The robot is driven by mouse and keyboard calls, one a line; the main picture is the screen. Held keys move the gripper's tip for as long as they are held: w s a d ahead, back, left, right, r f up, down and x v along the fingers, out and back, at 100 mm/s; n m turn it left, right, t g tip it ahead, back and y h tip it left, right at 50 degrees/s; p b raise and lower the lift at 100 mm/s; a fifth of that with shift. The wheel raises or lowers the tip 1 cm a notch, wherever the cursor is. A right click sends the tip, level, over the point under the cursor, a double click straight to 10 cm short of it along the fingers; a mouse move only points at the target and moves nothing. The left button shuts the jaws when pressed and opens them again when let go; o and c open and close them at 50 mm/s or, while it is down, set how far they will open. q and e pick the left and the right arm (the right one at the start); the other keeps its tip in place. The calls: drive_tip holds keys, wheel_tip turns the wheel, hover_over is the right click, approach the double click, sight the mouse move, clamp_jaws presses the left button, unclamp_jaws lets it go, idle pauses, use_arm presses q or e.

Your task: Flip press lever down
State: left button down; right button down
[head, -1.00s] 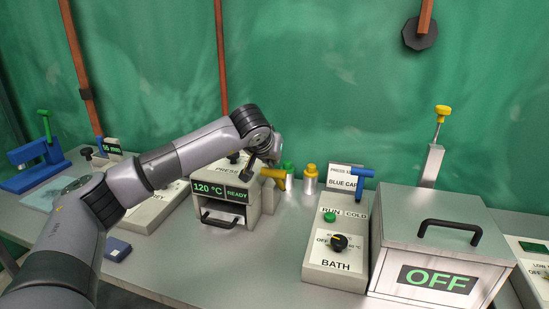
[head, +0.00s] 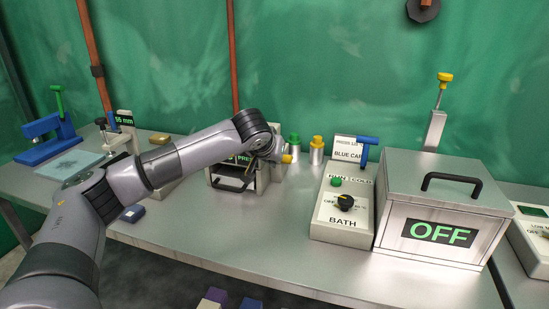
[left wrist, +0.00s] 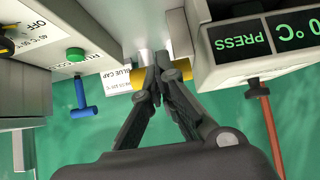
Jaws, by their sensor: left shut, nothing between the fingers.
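The press (head: 236,181) is a grey box on the table, with a dark handle and a dark display with green text on its front, partly covered by my left arm. The press lever's yellow grip (head: 287,159) shows at its right side, just beyond my left wrist. In the left wrist view a yellow cylinder (left wrist: 181,74) sits beside the press, with the display (left wrist: 262,40) upside down. My left gripper (left wrist: 158,68) is shut and empty, its fingertips in front of this cylinder. I cannot tell whether they touch. My right gripper is not in view.
Bottles with green (head: 294,140) and yellow (head: 317,141) caps stand behind and right of the press. The bath control box (head: 343,213) and a large box marked OFF (head: 440,215) stand further right. The table front between press and bath is clear.

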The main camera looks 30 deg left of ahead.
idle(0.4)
